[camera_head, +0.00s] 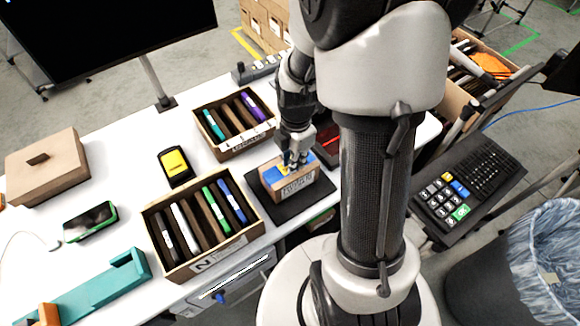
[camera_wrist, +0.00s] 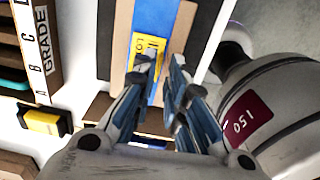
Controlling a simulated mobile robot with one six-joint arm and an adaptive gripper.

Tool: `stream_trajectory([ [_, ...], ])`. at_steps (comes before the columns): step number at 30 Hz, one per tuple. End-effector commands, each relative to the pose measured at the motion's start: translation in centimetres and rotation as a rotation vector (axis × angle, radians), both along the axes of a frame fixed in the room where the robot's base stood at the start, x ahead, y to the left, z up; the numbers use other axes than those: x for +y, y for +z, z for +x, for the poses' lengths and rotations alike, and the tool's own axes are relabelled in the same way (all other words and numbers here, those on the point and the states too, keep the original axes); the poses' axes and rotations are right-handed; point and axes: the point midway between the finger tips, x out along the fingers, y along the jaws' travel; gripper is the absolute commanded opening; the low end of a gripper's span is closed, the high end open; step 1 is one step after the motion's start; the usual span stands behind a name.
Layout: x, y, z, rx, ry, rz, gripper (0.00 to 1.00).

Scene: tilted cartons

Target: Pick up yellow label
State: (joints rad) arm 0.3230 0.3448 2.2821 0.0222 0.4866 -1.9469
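The yellow label (camera_wrist: 150,44) has dark print and lies on the blue strip (camera_wrist: 153,14) along the top of a small cardboard carton (camera_head: 293,188). In the head view it shows as a small yellow patch (camera_head: 287,158) at my fingertips. My gripper (camera_wrist: 162,68) is over the carton with a narrow gap between its fingers. The left fingertip overlaps the label's lower part in the wrist view. The right fingertip is just right of it. Whether either touches the label cannot be told. Nothing is seen held.
The carton stands on a black pad (camera_head: 303,206). An open box with dividers (camera_head: 238,149) stands behind left, and a larger divided box (camera_head: 222,250) at front left. A black-and-yellow device (camera_head: 175,164) lies between them. A black keypad unit (camera_head: 462,183) is at right.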

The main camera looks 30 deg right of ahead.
Motion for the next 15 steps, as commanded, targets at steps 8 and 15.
stream_trajectory([
  [8, 0.0, -2.4, 0.1, 0.0, 0.0, 0.0, 0.13],
  [15, 0.0, -2.3, 0.1, 0.0, 0.0, 0.0, 0.04],
])
